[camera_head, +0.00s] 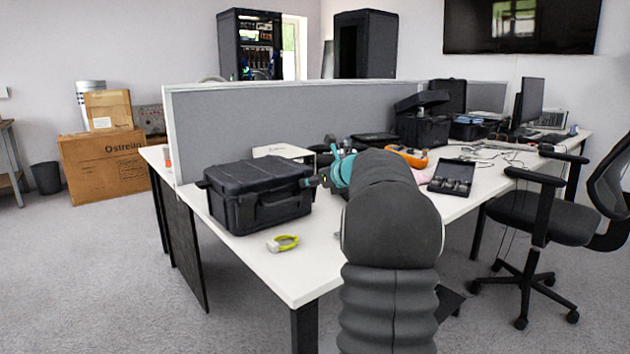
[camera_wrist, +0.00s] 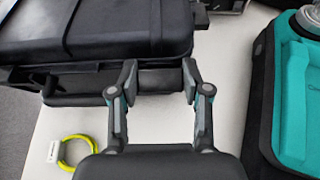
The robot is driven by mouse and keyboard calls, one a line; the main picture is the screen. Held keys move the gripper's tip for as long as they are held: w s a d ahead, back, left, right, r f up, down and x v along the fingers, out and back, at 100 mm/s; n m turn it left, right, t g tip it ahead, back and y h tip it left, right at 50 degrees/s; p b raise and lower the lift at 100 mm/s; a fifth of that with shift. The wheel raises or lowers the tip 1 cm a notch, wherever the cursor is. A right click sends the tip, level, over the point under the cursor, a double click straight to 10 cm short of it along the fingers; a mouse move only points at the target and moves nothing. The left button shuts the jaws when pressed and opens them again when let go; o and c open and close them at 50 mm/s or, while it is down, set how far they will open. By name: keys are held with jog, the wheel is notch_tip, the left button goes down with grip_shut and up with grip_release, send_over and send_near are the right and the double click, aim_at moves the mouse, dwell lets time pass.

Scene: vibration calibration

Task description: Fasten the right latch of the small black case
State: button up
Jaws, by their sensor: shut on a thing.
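The small black case (camera_head: 262,190) lies closed on the near left part of the white table. Its handle side faces the front. In the wrist view its lid and front edge (camera_wrist: 110,30) fill the upper left. My gripper (camera_head: 318,180) is at the right end of the case's front. In the wrist view my gripper (camera_wrist: 160,77) has its two fingers on either side of a dark part at the front edge, where the right latch (camera_wrist: 160,80) sits. The fingers are spaced apart, with this part between them. The latch's exact position is hard to make out.
A yellow-green ring with a white tag (camera_head: 283,243) lies in front of the case. A grey divider (camera_head: 270,125) stands behind it. An orange device (camera_head: 407,156) and an open small black box (camera_head: 452,178) lie to the right. The table's front left corner is clear.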

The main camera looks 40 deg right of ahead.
dwell(0.3)
jog(key=o, duration=1.2)
jog(key=shift+c, duration=0.2)
jog(key=v, duration=1.2)
